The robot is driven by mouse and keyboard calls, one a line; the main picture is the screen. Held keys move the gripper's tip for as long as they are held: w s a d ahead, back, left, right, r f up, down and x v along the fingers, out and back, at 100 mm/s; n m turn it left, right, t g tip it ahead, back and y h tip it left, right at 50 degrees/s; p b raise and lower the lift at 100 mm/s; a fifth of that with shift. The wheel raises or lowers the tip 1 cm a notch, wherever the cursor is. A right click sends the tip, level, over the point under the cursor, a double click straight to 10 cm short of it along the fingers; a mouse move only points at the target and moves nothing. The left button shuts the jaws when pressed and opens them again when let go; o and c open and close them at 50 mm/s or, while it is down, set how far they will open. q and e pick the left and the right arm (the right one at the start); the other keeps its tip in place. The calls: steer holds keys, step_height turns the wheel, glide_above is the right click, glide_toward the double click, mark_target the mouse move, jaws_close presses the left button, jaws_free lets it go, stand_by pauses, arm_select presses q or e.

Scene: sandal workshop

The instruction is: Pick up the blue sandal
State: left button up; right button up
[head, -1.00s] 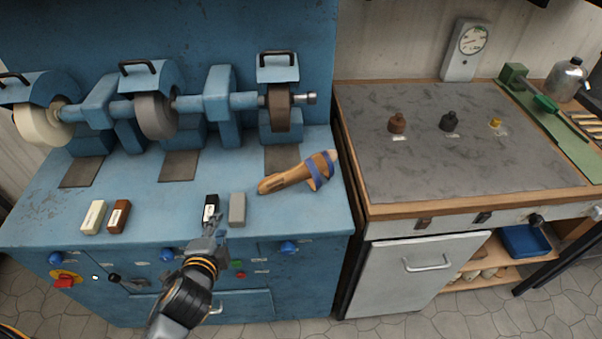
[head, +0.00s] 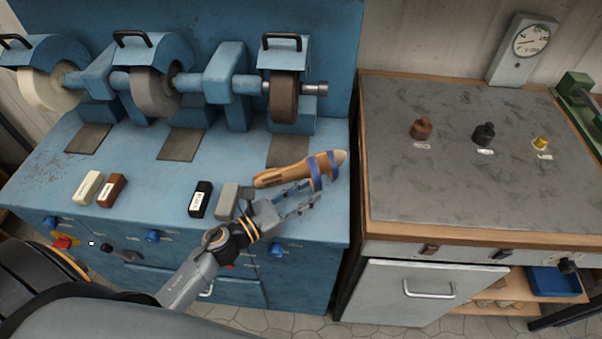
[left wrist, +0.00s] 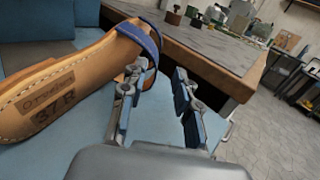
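The blue sandal (head: 284,176) is a tan sole with blue straps, lying at the right end of the blue bench top below the brown wheel. In the left wrist view the sandal (left wrist: 60,88) fills the left side, with dark lettering on its sole and a blue strap near its far end. My left gripper (head: 307,198) is just in front of the sandal's strap end. In the left wrist view its two fingers (left wrist: 158,98) are apart with nothing between them. The sandal lies left of the left finger, which overlaps its edge; I cannot tell whether they touch. My right gripper is not in view.
A grey block (head: 228,200), black block (head: 200,199), brown block (head: 111,190) and cream block (head: 88,187) lie along the bench front. Grinding wheels (head: 285,98) stand behind. A grey-topped table (head: 455,180) with small bottles stands right, across a narrow gap.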

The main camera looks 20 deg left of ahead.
mark_target(318, 188)
arm_select(q)
steer(key=shift+f+p+x, duration=0.15)
steer(key=shift+p+x, duration=0.1)
steer(key=shift+x, duration=0.35)
steer(key=shift+f+p+x, duration=0.15)
steer(key=shift+p+x, duration=0.1)
steer(key=shift+x, duration=0.35)
steer(key=shift+p+x, duration=0.3)
steer(key=shift+x, duration=0.7)
steer(key=x, duration=0.3)
steer(key=shift+w+d+p, duration=0.1)
steer(key=shift+p, duration=0.3)
steer(key=shift+w+d+f, duration=0.1)
steer(key=shift+w, duration=0.1)
steer(key=shift+s, duration=0.1)
steer(key=c, duration=0.6)
jaws_close()
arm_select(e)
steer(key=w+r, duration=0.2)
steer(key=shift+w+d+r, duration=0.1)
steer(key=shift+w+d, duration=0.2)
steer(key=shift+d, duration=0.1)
